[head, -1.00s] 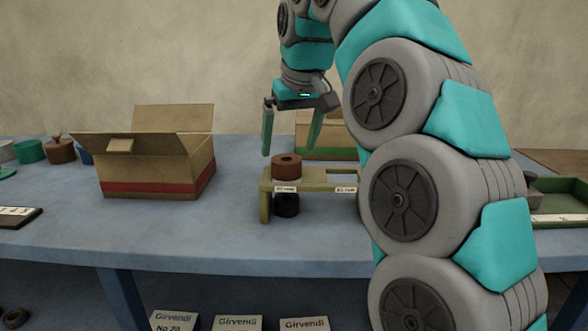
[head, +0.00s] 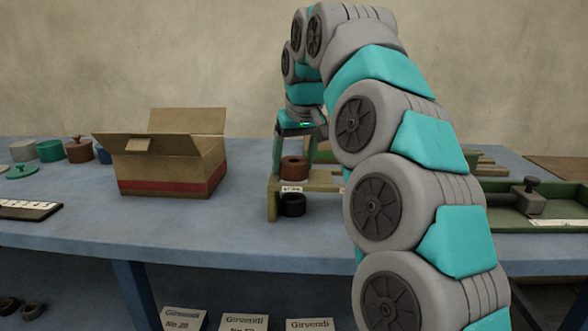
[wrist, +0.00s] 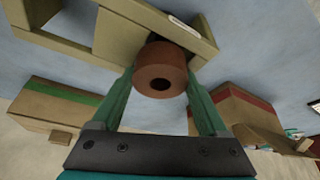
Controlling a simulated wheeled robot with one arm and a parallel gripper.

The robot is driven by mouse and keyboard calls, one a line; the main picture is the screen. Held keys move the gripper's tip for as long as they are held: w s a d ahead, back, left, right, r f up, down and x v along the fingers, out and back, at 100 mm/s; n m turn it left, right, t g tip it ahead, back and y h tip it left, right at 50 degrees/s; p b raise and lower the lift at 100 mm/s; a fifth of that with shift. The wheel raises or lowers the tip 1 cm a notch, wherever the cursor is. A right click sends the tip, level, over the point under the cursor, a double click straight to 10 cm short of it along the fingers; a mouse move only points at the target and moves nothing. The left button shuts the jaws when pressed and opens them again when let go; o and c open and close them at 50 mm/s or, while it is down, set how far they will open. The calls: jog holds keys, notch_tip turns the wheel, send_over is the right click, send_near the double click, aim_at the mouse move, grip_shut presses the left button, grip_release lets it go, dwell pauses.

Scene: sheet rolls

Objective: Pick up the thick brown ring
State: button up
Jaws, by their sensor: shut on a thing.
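The thick brown ring (head: 294,169) is at the left end of the tan wooden stand's top (head: 324,185). In the wrist view the ring (wrist: 160,72) is between my two green fingers, its hole facing the camera. My gripper (head: 293,160) has come down over the stand and is shut on the ring from both sides; it also shows in the wrist view (wrist: 160,80). The ring looks level and at the stand's top; I cannot tell whether it still touches the board.
A dark ring (head: 292,205) sits below the stand's top. An open cardboard box (head: 170,165) stands to the left. A green tray (head: 560,215) lies at the right, partly behind my arm. Blue table (head: 190,225) is bare in front of the box.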

aim_at(292, 158)
jog(key=c, duration=0.9)
jog(key=shift+r, duration=0.25)
jog(key=shift+r, duration=0.5)
jog(key=shift+d+r, duration=0.25)
jog(key=shift+r, duration=0.7)
jog(key=shift+a, duration=0.1)
